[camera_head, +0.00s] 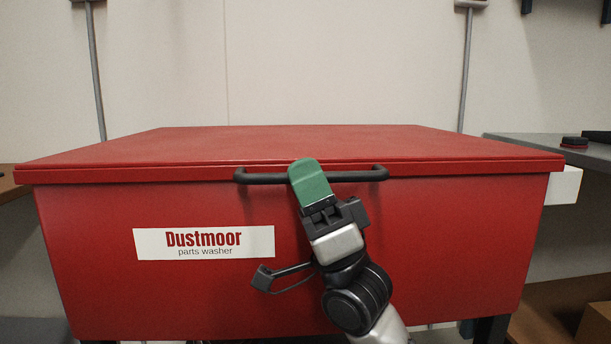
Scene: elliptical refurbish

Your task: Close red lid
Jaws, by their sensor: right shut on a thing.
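The red lid (290,145) lies flat across the top of the red parts washer (440,240), and its front edge meets the box rim with no clear gap. A black bar handle (262,178) runs along the middle of the lid's front edge. The fingers cover part of the bar. My left gripper is not in view.
A grey bench (540,150) with small dark items stands at the right. A wooden surface (10,185) shows at the left edge. A cardboard box (594,325) is low at the right. Two grey pipes run down the pale wall behind.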

